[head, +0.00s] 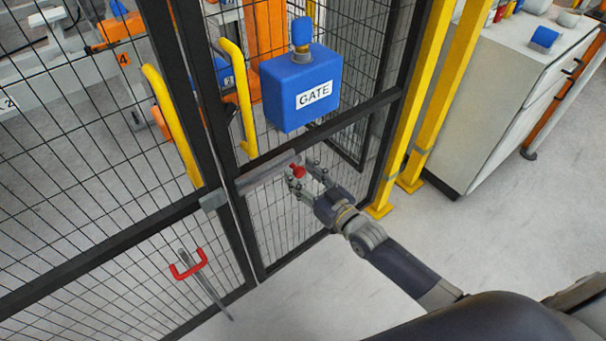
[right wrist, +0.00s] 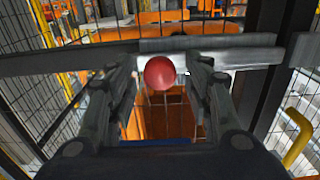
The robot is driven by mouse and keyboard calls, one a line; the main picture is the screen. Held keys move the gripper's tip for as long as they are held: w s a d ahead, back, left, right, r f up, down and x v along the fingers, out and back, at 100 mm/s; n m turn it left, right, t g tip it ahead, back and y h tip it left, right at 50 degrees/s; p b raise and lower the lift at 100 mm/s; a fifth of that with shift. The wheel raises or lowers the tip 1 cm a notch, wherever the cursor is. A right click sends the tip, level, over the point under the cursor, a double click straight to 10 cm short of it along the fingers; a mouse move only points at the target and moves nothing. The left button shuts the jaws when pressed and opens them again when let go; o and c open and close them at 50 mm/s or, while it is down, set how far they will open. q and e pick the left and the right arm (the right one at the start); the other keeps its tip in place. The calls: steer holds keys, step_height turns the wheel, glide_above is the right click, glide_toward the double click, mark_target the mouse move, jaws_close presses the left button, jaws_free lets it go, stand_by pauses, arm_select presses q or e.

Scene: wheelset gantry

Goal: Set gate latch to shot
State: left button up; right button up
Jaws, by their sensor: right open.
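The gate latch is a grey bar (head: 268,176) across the black gate frame, with a red knob (head: 297,171) at its right part and a grey keeper (head: 214,199) at its left end on the neighbouring frame. In the right wrist view the red knob (right wrist: 160,73) sits between the open fingers, in front of the grey bar (right wrist: 235,57). My right gripper (head: 304,170) is open around the knob; I cannot tell whether a finger touches it. My left gripper is not in view.
A blue box labelled GATE (head: 302,88) is mounted above the latch. Yellow handles (head: 172,125) stand to its left. A red-handled rod (head: 190,264) hangs on the lower left mesh. Yellow posts (head: 432,95) and a grey cabinet (head: 505,95) stand right. The floor in front is clear.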

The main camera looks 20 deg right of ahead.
mark_target(271, 176)
steer(key=shift+c, duration=0.3)
jaws_close()
steer(key=shift+s+a+r, duration=0.1)
steer(key=shift+a, duration=0.25)
steer(key=a, duration=0.1)
steer(key=s+a+p, duration=0.1)
steer(key=a, duration=0.1)
steer(key=s+a+p, duration=0.1)
steer(key=a, duration=0.1)
steer(key=shift+a, duration=0.25)
steer(key=shift+d, duration=0.1)
jaws_free()
steer(key=shift+o, duration=0.3)
steer(key=shift+a, duration=0.2)
steer(key=shift+d, duration=0.1)
